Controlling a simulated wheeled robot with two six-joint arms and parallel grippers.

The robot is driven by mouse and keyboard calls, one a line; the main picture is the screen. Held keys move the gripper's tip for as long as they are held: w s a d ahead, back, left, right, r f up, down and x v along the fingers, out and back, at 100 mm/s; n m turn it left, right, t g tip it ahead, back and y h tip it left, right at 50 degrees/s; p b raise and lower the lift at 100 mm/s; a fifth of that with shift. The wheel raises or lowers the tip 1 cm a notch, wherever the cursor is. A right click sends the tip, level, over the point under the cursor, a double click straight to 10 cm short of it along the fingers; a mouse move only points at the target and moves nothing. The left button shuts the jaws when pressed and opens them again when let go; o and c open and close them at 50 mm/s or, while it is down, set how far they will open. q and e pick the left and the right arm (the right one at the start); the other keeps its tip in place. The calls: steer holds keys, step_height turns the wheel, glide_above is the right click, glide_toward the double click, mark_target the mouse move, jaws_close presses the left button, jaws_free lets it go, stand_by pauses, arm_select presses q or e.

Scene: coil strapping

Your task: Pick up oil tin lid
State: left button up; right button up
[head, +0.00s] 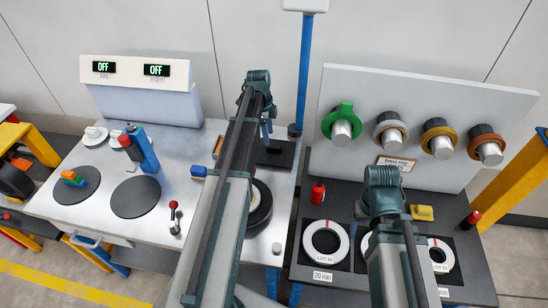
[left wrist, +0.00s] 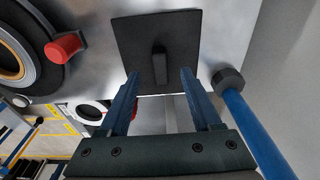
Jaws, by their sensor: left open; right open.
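A dark square plate with a short raised bar (left wrist: 159,66) lies on the metal worktop under my left gripper. It is the only lid-like thing I see there, but I cannot tell for certain that it is the oil tin lid. In the head view the dark plate (head: 284,154) is partly hidden by my left arm. My left gripper (left wrist: 159,80) is open and empty, its two blue fingers on either side of the bar with gaps. In the head view my left gripper (head: 267,128) points down at the plate. My right gripper (head: 362,213) is mostly hidden by its own wrist, over the right-hand bench.
A blue post (head: 304,75) stands close beside the plate. A dark coil (head: 262,205) lies nearer me, partly behind my left arm. A blue device (head: 143,152) stands left.

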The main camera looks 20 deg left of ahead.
mark_target(274, 146)
arm_select(q)
steer(key=f+b, duration=0.1)
steer(key=d+f+b, duration=0.1)
steer(key=f+b, duration=0.1)
steer(key=d+f+b, duration=0.1)
steer(key=f+b, duration=0.1)
steer(key=shift+w, duration=0.25)
steer(key=shift+r, duration=0.1)
jaws_close()
